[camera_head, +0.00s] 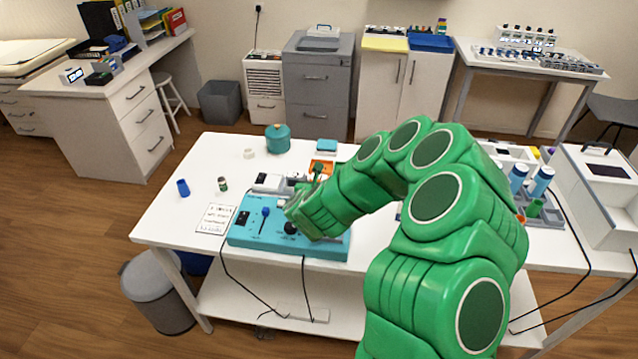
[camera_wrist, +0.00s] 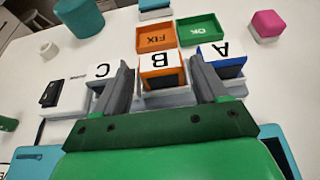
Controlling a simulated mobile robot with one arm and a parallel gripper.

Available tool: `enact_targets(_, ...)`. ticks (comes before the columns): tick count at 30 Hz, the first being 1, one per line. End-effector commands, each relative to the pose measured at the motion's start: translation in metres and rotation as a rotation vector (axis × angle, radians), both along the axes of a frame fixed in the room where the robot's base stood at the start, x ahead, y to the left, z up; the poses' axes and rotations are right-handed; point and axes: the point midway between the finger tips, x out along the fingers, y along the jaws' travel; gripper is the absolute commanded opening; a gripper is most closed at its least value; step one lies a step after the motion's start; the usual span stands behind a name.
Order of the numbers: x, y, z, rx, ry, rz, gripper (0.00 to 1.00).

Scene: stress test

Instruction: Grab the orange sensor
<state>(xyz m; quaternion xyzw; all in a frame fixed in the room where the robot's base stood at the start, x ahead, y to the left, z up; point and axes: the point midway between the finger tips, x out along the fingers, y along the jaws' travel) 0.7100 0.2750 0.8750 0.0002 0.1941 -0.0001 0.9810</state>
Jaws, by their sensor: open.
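The orange sensor (camera_wrist: 160,74) is a small block with a white top marked B and orange sides. It sits upright in the middle of a light rack (camera_wrist: 165,99), between a white block marked C (camera_wrist: 101,73) and a blue-sided block marked A (camera_wrist: 222,52). My gripper (camera_wrist: 161,64) is open, with one dark finger on each side of the orange sensor in the wrist view. Gaps show between the fingers and the block; I cannot tell how low the fingertips are. In the head view my arm hides the sensor, and my gripper (camera_head: 296,206) is over the teal console.
Behind the sensor are an orange FIX tray (camera_wrist: 156,38) and a green OK tray (camera_wrist: 200,30). A teal console (camera_head: 245,236) with knobs lies at the front. A teal pot (camera_head: 278,138) stands behind. The table's left part is mostly clear.

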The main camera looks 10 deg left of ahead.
Motion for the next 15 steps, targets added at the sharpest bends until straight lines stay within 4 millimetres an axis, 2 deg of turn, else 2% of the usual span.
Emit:
enact_targets(6, 0.016, 0.000, -0.008, -0.001, 0.001, -0.001, 0.72)
enact_targets(15, 0.018, 0.000, -0.008, -0.001, 0.002, 0.000, 0.72)
